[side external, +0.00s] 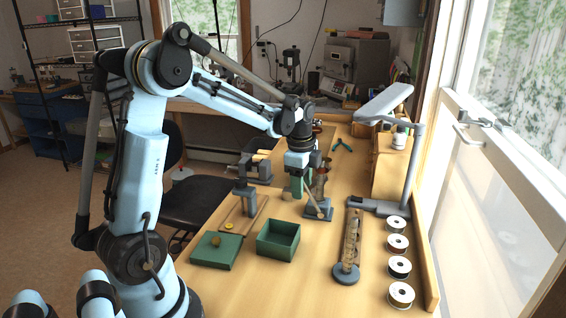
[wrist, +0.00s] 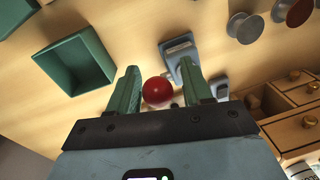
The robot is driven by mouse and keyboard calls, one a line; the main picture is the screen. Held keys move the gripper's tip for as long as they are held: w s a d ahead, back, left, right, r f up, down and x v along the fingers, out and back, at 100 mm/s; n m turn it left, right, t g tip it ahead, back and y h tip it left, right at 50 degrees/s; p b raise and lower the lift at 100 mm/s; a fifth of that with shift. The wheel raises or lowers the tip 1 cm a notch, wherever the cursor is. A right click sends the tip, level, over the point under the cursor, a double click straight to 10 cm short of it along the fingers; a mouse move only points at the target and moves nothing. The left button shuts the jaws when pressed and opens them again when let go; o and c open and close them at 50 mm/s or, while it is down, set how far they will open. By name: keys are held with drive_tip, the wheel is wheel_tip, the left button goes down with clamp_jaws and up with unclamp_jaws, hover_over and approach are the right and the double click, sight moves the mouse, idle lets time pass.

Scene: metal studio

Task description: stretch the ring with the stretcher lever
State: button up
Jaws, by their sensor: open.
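My gripper (side external: 297,190) points down over the middle of the bench beside the grey stretcher (side external: 318,210). In the wrist view its two green fingers (wrist: 158,72) are apart. A round red knob (wrist: 158,90), apparently the lever's end, lies between them in the picture; contact with either finger cannot be made out. Grey parts of the stretcher (wrist: 181,56) show beyond the knob, partly behind the right finger. In the side view the gripper and stretcher overlap, so the gap between them is unclear. I cannot make out the ring.
An open green box (side external: 278,250) stands in front, with a green lid or tray (side external: 213,262) to its left. A grey lamp (side external: 414,165) and wooden drawers (side external: 388,170) line the right edge.

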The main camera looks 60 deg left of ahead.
drive_tip(key=shift+f, duration=0.55)
clamp_jaws()
